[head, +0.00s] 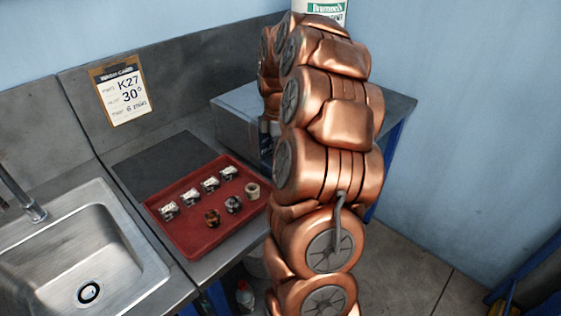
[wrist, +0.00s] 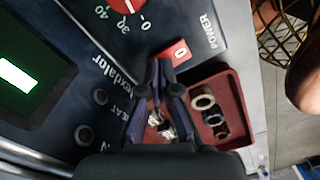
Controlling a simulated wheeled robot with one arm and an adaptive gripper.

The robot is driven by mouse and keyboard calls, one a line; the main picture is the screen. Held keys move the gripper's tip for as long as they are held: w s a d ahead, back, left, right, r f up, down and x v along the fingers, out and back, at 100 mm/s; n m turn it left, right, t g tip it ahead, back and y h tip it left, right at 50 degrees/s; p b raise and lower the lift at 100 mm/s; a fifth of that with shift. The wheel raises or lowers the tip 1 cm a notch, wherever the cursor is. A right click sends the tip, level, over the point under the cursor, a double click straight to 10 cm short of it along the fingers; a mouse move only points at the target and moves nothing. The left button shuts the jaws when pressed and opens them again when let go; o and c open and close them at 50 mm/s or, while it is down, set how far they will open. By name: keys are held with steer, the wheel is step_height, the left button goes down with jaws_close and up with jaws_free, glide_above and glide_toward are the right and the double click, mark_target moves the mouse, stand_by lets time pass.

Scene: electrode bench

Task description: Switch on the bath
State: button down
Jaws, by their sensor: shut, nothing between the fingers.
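The bath is a grey metal box (head: 238,118) on the bench in the head view, partly hidden behind my arm. Its dark front panel fills much of the wrist view. A red rocker switch (wrist: 179,52), marked 0 and labelled POWER, sits on that panel. My gripper (wrist: 161,66) is shut and empty, its fingertips just beside the switch in the picture. I cannot tell whether they touch it. The panel also has a red dial (wrist: 128,5), a green display (wrist: 32,65) with a bright bar, and two small dark lamps (wrist: 100,97). The head view hides my gripper.
A red tray (head: 188,237) with several small parts stands in front of the bath, and it shows below the panel in the wrist view (wrist: 230,90). A sink (head: 100,250) is at left. A card (head: 122,92) leans at the back. A wire basket (wrist: 285,40) shows upper right.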

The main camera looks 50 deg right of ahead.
steer(key=shift+f, duration=0.35)
steer(key=shift+r, duration=0.1)
stand_by(0.3)
steer(key=shift+r+p, duration=0.85)
steer(key=shift+r, duration=2.55)
